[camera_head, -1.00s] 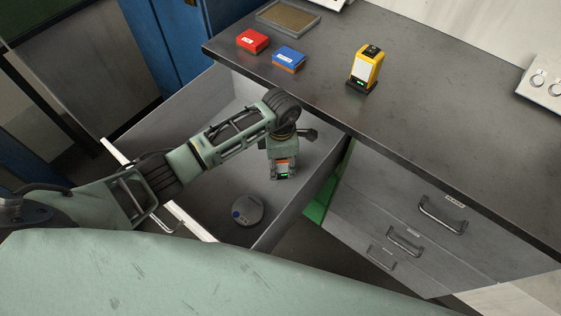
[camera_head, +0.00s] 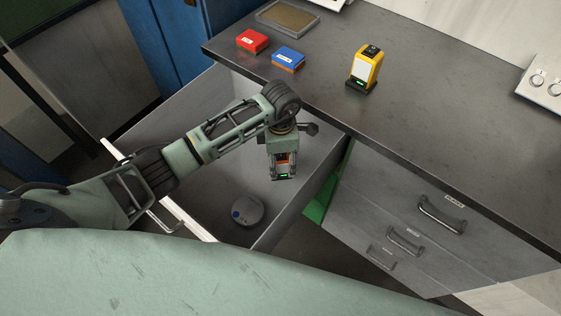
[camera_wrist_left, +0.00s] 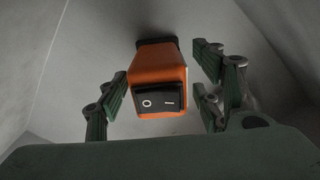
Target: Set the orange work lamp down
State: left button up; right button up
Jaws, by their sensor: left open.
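The orange work lamp (camera_head: 283,157) is inside the open drawer, low between the fingers of my left gripper (camera_head: 283,168). A small green light shows near its lower end. In the left wrist view the lamp (camera_wrist_left: 160,68) shows its orange body, a black rocker switch towards me and a dark base against the grey drawer floor. The left gripper's fingers (camera_wrist_left: 161,82) are open on both sides of it, with gaps visible left and right. The gripper body partly hides the lamp from above. My right gripper is not in view.
A round grey device (camera_head: 247,210) lies on the drawer floor (camera_head: 212,188). The drawer walls stand close around my left arm. On the bench top (camera_head: 440,110) are a yellow lamp (camera_head: 367,66), a red box (camera_head: 252,41), a blue box (camera_head: 288,58) and a tray (camera_head: 262,12).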

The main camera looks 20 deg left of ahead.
pick_arm(q)
notch_tip(320, 180, up, 10)
jog(key=shift+f, duration=0.15)
dwell(0.6)
